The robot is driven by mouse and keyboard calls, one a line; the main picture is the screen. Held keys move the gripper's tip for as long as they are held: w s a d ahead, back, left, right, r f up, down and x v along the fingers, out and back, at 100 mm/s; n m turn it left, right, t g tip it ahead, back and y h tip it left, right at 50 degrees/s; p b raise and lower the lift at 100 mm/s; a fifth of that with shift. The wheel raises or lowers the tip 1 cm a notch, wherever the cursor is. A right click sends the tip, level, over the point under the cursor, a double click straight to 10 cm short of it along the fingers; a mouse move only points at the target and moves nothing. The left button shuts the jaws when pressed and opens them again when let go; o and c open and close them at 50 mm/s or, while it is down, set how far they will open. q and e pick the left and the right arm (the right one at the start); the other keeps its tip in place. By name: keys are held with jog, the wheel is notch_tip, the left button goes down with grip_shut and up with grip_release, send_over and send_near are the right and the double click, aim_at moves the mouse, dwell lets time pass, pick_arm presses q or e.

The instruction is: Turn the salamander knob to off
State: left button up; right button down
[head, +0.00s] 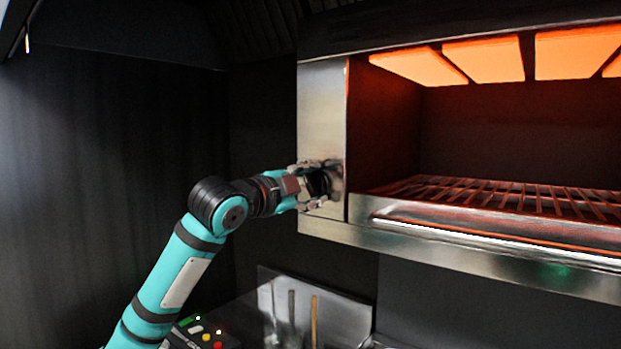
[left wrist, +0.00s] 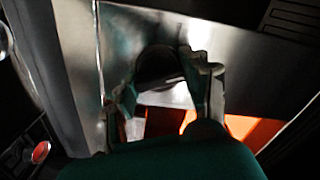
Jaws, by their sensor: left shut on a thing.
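The salamander (head: 322,100) is a steel grill box at the upper right of the head view, with its heating panels (head: 490,62) glowing orange. Its dark round knob (head: 323,183) is on the steel front panel, left of the opening. My left gripper (head: 318,184) is shut on the knob, with a finger on either side of it. In the left wrist view the knob (left wrist: 158,66) shows dark between the fingertips. The gripper hides part of the knob, and I cannot make out a pointer or mark on it. My right gripper is not in view.
A wire rack (head: 500,196) sits inside the salamander, above a steel front rail (head: 480,232). Below stand a steel panel with utensils (head: 315,312) and a control box with coloured buttons (head: 200,333). The space left of my arm, before the dark wall, is clear.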

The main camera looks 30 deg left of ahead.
pick_arm(q)
jog(key=m+p, duration=0.3)
jog(key=m, duration=0.1)
jog(key=shift+m+p, duration=0.35)
jog(key=shift+m, duration=0.35)
jog(key=shift+d+f, duration=0.1)
jog(key=shift+f, duration=0.05)
jog(key=o, duration=1.2)
jog(key=shift+c, duration=0.2)
jog(key=shift+s, duration=0.25)
jog(key=s, duration=1.1)
jog(key=shift+s+a, duration=0.25)
jog(key=shift+a, duration=0.2)
